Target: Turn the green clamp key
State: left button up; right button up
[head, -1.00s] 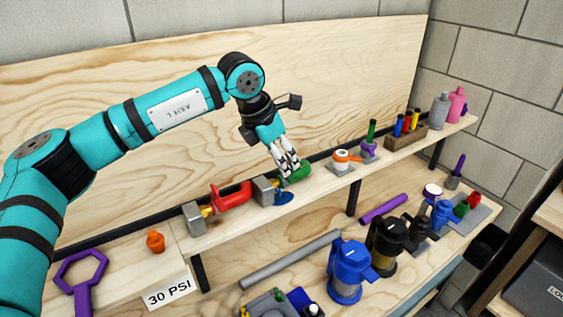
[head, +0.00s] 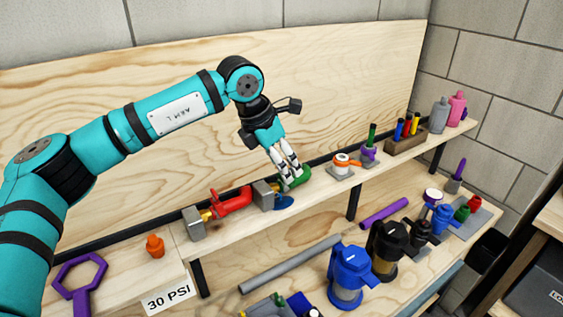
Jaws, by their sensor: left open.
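The green clamp key (head: 297,178) is on the upper shelf, just right of a grey block and a blue piece. My left gripper (head: 290,172) reaches down from above, with its fingertips at the green key. The fingers are open and partly cover the key. I cannot tell whether they touch it. What the key is mounted on is hidden behind the fingers and the blue piece. My right gripper is not in view.
A red handle (head: 232,200) sits between grey blocks left of the key. An orange-and-white ring piece (head: 342,164) and a purple holder (head: 369,152) stand to the right. The wooden back panel (head: 350,80) rises behind. Blue (head: 347,272) and black (head: 386,248) filter housings stand below.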

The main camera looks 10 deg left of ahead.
pick_arm(q)
jog(key=v, duration=1.2)
jog(key=shift+f, duration=0.1)
